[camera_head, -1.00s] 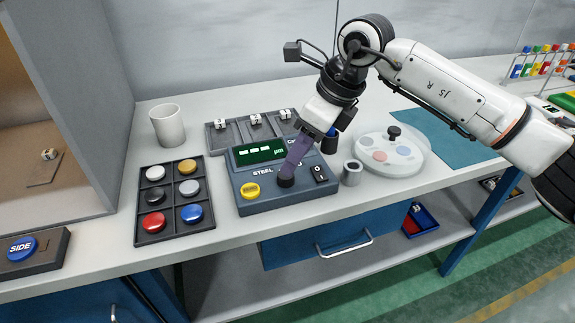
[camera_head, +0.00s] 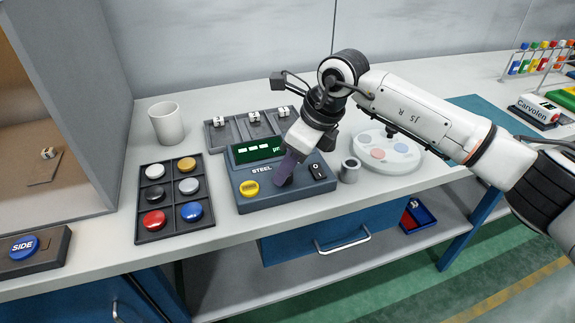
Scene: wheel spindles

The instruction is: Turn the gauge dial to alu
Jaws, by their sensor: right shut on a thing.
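The gauge (camera_head: 262,197) is a dark blue-grey box on the bench with a green display (camera_head: 258,150), a yellow button (camera_head: 249,188) and a black rocker switch (camera_head: 317,171). The word STEEL shows left of the dial. The rest of the dial's lettering is hidden behind my gripper. My right gripper (camera_head: 284,182) reaches down from the upper right, tilted, with its purple fingers shut on the black dial (camera_head: 282,183). Little of the dial shows, so I cannot tell where it points. My left gripper is not in view.
A tray of coloured round pieces (camera_head: 172,228) lies left of the gauge, and a white cup (camera_head: 167,124) stands behind it. A sectioned grey tray (camera_head: 216,138) is behind the gauge. A metal cylinder (camera_head: 349,171) and a round white plate (camera_head: 399,163) are on the right.

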